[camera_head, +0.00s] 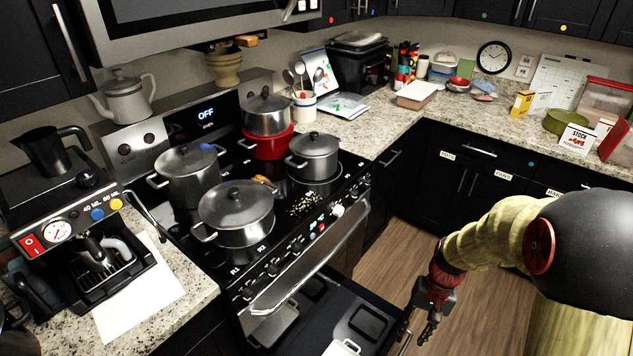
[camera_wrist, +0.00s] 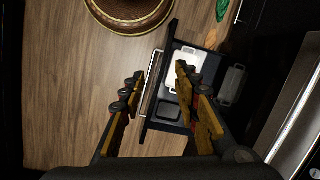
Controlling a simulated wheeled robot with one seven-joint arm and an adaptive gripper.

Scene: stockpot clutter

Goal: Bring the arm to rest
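My arm reaches down at the right of the head view. My gripper (camera_head: 415,334) hangs low, beside the open drawer (camera_head: 293,346) under the oven. In the wrist view, the two fingers of my gripper (camera_wrist: 158,76) stand apart with nothing between them. Beyond them lie the wood floor and the open drawer (camera_wrist: 152,98), which holds a white tray (camera_wrist: 186,68) and dark trays. I cannot tell whether a finger touches the drawer.
Several lidded pots, one of them a front pot (camera_head: 236,212), stand on the stove (camera_head: 285,250). A coffee machine (camera_head: 82,255) is at the left. Cluttered counters run along the back. The floor (camera_head: 395,275) between stove and right cabinets is clear.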

